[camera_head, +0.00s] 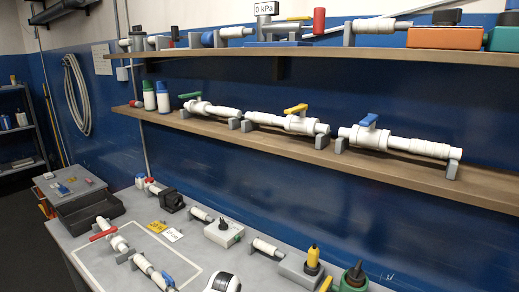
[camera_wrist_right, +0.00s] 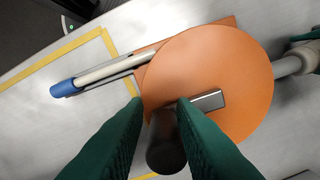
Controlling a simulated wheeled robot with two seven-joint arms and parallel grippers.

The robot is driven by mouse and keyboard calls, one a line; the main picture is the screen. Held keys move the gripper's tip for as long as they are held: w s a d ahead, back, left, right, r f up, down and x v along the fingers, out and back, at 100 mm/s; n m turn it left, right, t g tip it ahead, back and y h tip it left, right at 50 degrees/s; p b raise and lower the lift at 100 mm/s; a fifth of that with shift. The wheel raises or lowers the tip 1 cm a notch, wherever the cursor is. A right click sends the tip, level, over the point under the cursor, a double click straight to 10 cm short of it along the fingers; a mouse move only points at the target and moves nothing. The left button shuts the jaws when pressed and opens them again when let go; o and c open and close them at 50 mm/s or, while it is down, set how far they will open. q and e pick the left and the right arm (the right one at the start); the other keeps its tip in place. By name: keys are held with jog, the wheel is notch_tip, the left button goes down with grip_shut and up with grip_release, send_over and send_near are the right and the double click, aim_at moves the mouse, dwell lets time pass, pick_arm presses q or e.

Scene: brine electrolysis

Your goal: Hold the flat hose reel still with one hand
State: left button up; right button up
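The flat hose reel shows in the right wrist view as a flat orange disc (camera_wrist_right: 225,65) over an orange base plate. A dark round handle (camera_wrist_right: 166,148) stands up at its near edge. The green fingers of my right gripper (camera_wrist_right: 160,108) lie on both sides of this handle and look closed on it. A small metal bar (camera_wrist_right: 208,101) lies on the disc beside the right finger. At the right edge, green fingers of my left gripper (camera_wrist_right: 306,60) flank a grey coupling (camera_wrist_right: 284,66); their grip is cut off by the frame. The head view shows neither gripper clearly.
A pale tube with a blue end (camera_wrist_right: 95,77) lies left of the disc, near yellow tape (camera_wrist_right: 60,55) on the bench. In the head view, pipe assemblies with valves stand on a shelf (camera_head: 390,182) above the bench, and a dark tray (camera_head: 85,210) stands at left.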

jog(key=shift+r, duration=2.45)
jog(key=shift+o, duration=0.5)
jog(key=o, duration=0.5)
jog(key=shift+n, duration=0.5)
jog(key=r, duration=0.1)
jog(key=w+d+r, duration=0.1)
jog(key=r, duration=0.2)
jog(key=shift+w+d+r, duration=0.25)
jog(key=shift+d+r, duration=0.1)
jog(key=shift+f, duration=5.9)
jog(key=shift+c, duration=0.6)
jog(key=c, duration=0.7)
